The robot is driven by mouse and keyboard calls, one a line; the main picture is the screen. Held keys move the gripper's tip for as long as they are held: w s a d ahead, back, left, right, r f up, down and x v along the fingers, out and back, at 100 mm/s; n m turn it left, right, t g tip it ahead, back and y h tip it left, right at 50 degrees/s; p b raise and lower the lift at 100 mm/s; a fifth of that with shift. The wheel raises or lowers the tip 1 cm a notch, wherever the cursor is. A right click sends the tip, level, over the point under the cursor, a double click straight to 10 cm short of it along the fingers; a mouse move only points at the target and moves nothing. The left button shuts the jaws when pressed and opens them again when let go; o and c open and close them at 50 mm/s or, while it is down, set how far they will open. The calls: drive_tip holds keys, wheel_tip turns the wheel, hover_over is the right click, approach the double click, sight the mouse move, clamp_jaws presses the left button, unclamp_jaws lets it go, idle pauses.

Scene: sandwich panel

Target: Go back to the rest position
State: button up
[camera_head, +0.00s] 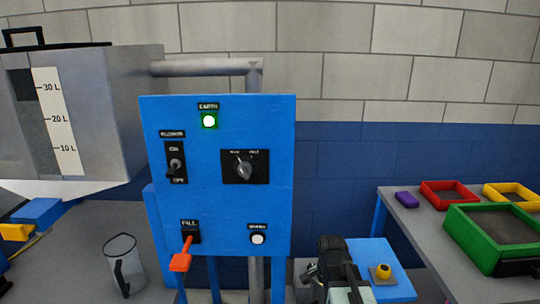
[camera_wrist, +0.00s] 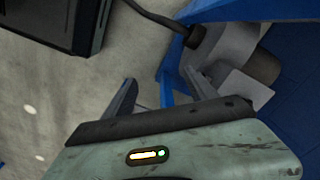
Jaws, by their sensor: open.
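My gripper (camera_wrist: 161,88) shows in the wrist view with its two dark fingers apart and nothing between them. In the head view, part of my arm's end (camera_head: 338,268) is at the bottom, right of the blue panel, and its fingertips cannot be made out there. The blue panel (camera_head: 215,215) stands upright in the middle of the head view. My gripper is apart from these controls.
A grey tank (camera_head: 105,110) with a litre scale stands at left, with a clear jug (camera_head: 124,265) below. A yellow knob (camera_head: 383,272) sits on a blue stand close to my arm. Red (camera_head: 450,194), yellow (camera_head: 512,195) and green (camera_head: 490,240) trays lie on the right table.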

drive_tip(key=s+r+n+p, duration=0.3)
drive_tip(key=r+n+p, duration=0.7)
drive_tip(key=r+p, duration=0.8)
drive_tip(key=shift+s, duration=0.1)
drive_tip(key=shift+c, duration=0.4)
idle(1.1)
